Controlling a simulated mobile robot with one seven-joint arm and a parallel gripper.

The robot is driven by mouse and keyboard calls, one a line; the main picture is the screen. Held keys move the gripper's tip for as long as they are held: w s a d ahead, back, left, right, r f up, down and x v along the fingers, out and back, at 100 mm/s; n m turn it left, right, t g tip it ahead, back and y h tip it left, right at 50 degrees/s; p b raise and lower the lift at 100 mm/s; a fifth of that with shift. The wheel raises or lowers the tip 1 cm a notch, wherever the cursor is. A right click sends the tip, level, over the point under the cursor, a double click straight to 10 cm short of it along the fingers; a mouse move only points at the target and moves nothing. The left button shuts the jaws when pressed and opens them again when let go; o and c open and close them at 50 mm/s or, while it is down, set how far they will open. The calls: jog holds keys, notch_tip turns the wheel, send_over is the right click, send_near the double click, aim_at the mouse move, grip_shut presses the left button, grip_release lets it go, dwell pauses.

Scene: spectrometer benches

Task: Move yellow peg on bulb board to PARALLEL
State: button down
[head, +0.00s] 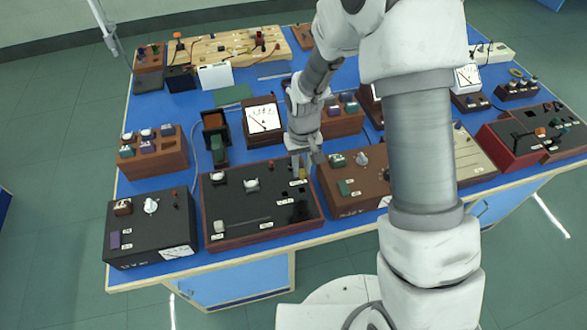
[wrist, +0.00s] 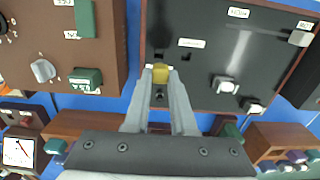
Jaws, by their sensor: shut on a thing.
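The bulb board (head: 262,203) is a black panel in a brown wooden frame at the front of the bench; it also shows in the wrist view (wrist: 210,65). My gripper (head: 301,172) is over the board's right end. In the wrist view my gripper (wrist: 160,76) is shut on the yellow peg (wrist: 160,73), near the board's edge. Dark sockets lie just beyond and beside the peg. I cannot tell whether the peg sits in a socket or is lifted. White bulbs (wrist: 223,84) stand on the panel. The small labels (wrist: 191,43) are not readable.
A black box with a dial and meter (head: 150,228) stands left of the board. A brown box with a white knob (head: 352,180) stands close on the right. A meter box (head: 263,118) and a wooden block (head: 153,157) stand behind. Blue bench top shows between them.

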jog(key=shift+w+d+f, duration=0.15)
jog(key=shift+f+b, duration=2.25)
jog(key=shift+f, duration=1)
jog(key=c, duration=0.7)
grip_release()
jog(key=shift+o, duration=0.2)
notch_tip(320, 180, up, 18)
jog(key=shift+f, duration=0.25)
